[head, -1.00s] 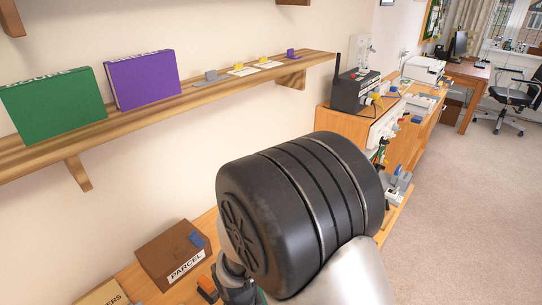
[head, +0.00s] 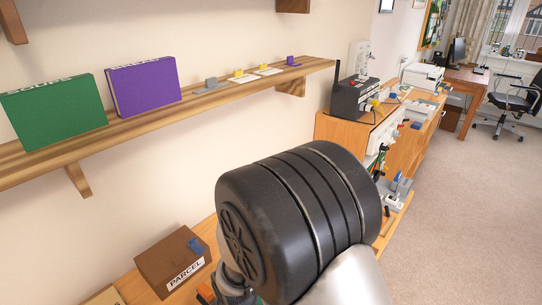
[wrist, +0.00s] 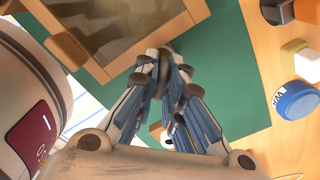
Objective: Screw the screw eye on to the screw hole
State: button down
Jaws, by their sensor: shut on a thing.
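My gripper (wrist: 165,72) is shut in the wrist view, with its fingertips together on a small dark thing, which looks like the screw eye (wrist: 165,52). The fingers hide most of it. The tips overlap the lower edge of a wooden frame (wrist: 134,57) with a dark inner panel, above a green mat (wrist: 232,62). I cannot tell whether the tips touch the frame. I cannot make out the screw hole in either view. In the head view my arm hides the fingertips.
A blue round thing (wrist: 297,100), a cream and yellow block (wrist: 296,57) and a dark and orange thing (wrist: 277,10) stand right of the mat. A white rounded body with a dark red label is close at left. A parcel box (head: 172,262) sits below the shelf (head: 215,98).

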jog(key=m, duration=0.2)
jog(key=shift+s+d+f+m, duration=0.15)
jog(key=shift+s+f+m, duration=0.05)
jog(key=shift+m, duration=0.2)
jog(key=shift+f, duration=0.15)
dwell(0.5)
jog(key=m, duration=0.6)
jog(key=c, duration=1.7)
grip_release()
jog(key=shift+o, duration=0.5)
jog(key=shift+w, duration=0.15)
